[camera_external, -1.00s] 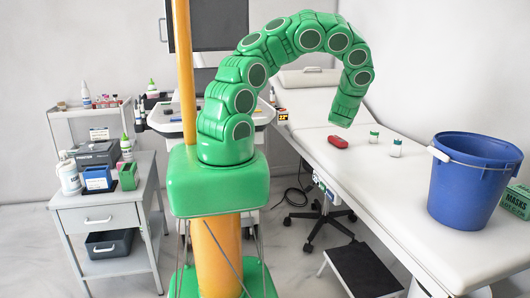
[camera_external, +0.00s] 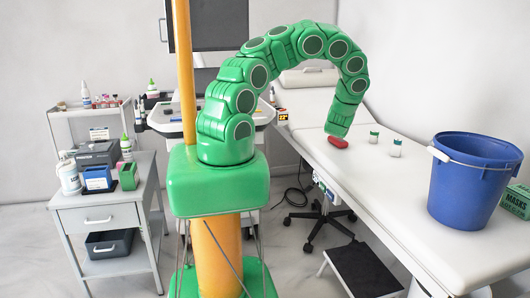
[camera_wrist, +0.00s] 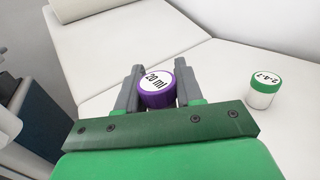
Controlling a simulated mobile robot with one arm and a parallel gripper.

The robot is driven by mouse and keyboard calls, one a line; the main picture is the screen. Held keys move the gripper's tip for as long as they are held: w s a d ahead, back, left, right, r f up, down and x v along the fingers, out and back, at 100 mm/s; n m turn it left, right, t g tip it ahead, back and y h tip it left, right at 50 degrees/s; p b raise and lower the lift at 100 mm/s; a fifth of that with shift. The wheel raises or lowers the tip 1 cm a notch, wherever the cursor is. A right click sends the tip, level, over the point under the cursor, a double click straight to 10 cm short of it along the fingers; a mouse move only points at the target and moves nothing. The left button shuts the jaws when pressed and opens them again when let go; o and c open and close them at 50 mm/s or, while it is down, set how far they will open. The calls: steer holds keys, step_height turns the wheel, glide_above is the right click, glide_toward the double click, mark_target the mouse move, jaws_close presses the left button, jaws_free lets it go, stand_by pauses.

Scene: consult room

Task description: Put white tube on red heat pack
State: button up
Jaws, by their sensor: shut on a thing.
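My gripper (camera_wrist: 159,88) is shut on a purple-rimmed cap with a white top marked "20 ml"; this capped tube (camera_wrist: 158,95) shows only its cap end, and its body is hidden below. In the external view the red heat pack (camera_external: 338,143) lies on the exam couch, directly at the lower end of my arm. The held tube is hidden there, and I cannot tell whether it touches the pack. The pack is not visible in the wrist view.
Two green-capped white pots (camera_external: 374,137) (camera_external: 396,148) stand to the right of the pack on the couch (camera_external: 340,185); one shows at the right in the wrist view (camera_wrist: 264,92). A blue bucket (camera_external: 468,185) stands farther right. The couch left of the bucket is largely clear.

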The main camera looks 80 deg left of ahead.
steer(key=shift+f, duration=1.5)
steer(key=o, duration=1)
steer(key=shift+f, duration=0.1)
steer(key=shift+d, duration=0.1)
steer(key=shift+v, duration=5.9)
steer(key=shift+s, duration=0.15)
